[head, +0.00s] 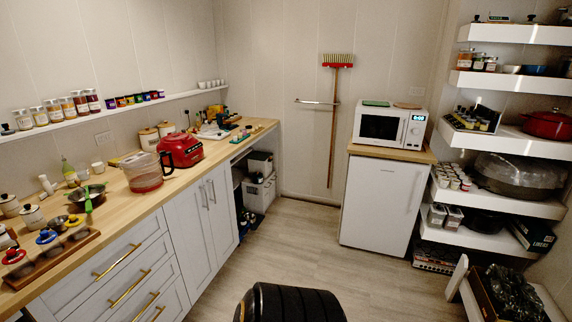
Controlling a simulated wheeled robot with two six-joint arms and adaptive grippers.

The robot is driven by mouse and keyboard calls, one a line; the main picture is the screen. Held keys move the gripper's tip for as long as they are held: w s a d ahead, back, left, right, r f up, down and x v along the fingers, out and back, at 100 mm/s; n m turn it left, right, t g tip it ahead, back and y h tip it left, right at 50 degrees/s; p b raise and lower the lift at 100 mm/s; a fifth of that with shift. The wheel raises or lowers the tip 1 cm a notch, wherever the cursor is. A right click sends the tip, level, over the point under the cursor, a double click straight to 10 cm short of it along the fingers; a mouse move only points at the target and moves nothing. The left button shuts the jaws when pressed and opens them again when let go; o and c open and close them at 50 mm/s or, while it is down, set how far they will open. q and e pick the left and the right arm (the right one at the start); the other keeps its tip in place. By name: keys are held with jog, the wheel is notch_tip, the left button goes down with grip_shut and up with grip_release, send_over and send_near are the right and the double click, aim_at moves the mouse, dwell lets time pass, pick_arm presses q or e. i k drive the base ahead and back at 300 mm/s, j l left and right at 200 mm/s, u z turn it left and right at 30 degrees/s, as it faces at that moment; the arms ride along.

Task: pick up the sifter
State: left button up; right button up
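I cannot single out the sifter with certainty. A dark metal bowl or pan (80,200) with a green-handled utensil (87,203) in or over it is on the wooden counter (125,198) at the left. Smaller round metal items (57,224) are just in front of it. These things are too small to tell whether one is a sifter. Neither of my grippers is in view.
On the counter are a clear jug (143,174), a red appliance (181,150), lidded jars (32,217) and a wooden rack (55,257). A microwave (389,126) stands on a white cabinet (380,203). Shelves (505,143) line the right.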

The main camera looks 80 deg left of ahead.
aim_at(97, 191)
jog(key=u, duration=4.25)
